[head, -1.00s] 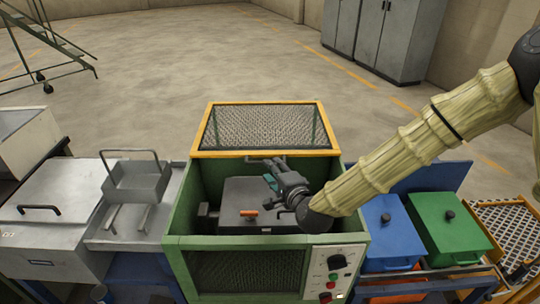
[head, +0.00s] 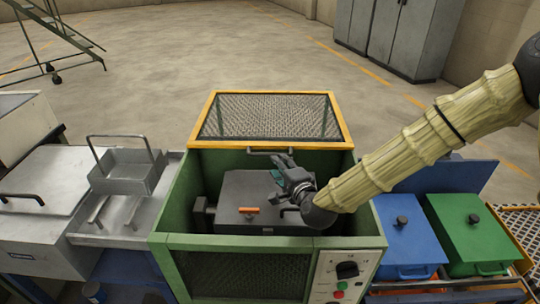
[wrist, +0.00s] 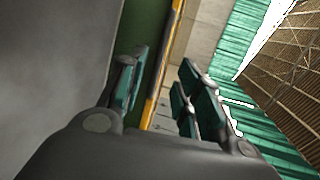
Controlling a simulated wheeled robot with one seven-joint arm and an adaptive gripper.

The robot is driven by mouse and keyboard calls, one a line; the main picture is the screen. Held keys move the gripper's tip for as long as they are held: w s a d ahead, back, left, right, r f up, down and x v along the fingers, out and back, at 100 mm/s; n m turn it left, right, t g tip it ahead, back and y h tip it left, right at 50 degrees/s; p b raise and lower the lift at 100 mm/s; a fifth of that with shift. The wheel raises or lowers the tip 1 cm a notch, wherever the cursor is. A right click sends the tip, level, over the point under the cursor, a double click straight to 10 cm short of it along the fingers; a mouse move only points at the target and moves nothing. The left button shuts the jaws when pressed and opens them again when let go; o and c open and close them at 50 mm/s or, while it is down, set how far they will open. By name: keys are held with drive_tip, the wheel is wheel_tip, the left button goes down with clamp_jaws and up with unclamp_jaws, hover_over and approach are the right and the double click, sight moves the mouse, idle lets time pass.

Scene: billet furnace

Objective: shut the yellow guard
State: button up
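The yellow guard (head: 202,118) is a yellow frame with wire mesh. It stands open, tilted back at the rear of the green box (head: 165,215). Its dark bar handle (head: 268,151) is on the near edge. My gripper (head: 278,170) is inside the box opening, just below and near the handle; I cannot tell whether it touches it. In the wrist view my gripper (wrist: 160,88) has its green-padded fingers apart, with nothing clearly held. The guard's yellow edge (wrist: 166,70) shows beyond, between the fingers.
A grey block with an orange-handled part (head: 250,210) sits inside the box below my gripper. A control panel (head: 345,275) is on the front right. A metal basket (head: 128,178) stands left; blue (head: 405,245) and green (head: 470,235) lidded bins stand right.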

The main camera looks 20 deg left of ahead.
drive_tip(key=p+x, duration=0.1)
drive_tip(key=x, duration=0.8)
drive_tip(key=shift+p, duration=0.3)
clamp_jaws()
